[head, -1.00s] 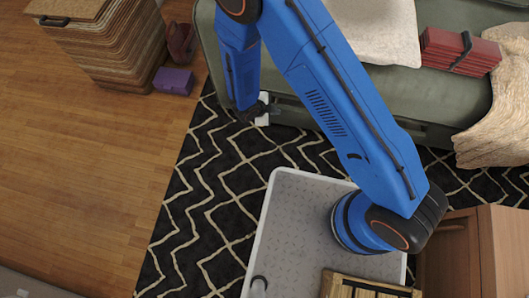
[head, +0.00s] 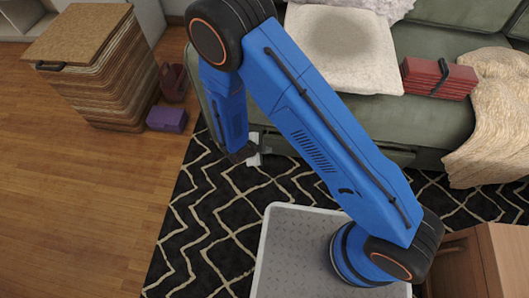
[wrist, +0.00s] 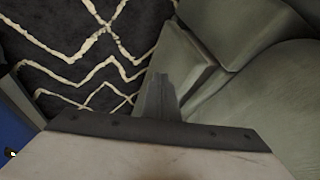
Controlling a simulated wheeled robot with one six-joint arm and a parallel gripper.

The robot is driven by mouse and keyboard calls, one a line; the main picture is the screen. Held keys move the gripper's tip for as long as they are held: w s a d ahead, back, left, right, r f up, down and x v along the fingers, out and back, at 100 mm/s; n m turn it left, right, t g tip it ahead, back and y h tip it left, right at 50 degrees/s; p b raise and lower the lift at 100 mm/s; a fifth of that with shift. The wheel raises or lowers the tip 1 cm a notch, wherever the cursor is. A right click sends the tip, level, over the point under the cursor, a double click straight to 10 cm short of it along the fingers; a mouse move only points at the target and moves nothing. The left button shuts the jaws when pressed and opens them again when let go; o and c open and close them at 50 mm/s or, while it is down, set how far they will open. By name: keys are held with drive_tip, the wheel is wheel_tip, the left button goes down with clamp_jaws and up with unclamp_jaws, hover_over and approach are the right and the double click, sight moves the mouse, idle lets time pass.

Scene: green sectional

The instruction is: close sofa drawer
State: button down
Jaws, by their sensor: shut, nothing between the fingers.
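The green sofa (head: 440,118) stands across the back, with its low front panel, apparently the drawer front (head: 285,144), partly hidden behind my arm. In the wrist view, a green panel (wrist: 182,62) juts out from the sofa base over the rug, with a dark seam between it and the sofa body. How far the drawer stands out is hard to tell. My gripper (head: 254,152) is low at the left part of the sofa's front. It also shows in the wrist view (wrist: 160,95), shut and empty, its tips close to the green panel; contact is unclear.
A patterned black rug (head: 215,215) covers the floor before the sofa. A wooden cabinet (head: 500,255) is at right. Red books (head: 438,77) and a cushion lie on the seat. Wood floor at left is open.

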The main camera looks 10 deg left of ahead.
drive_tip(key=v, duration=0.9)
drive_tip(key=c, duration=2.5)
unclamp_jaws()
drive_tip(key=shift+r, duration=0.25)
drive_tip(key=o, duration=0.5)
drive_tip(key=shift+s+a+r, duration=0.1)
drive_tip(key=shift+s+r, duration=0.05)
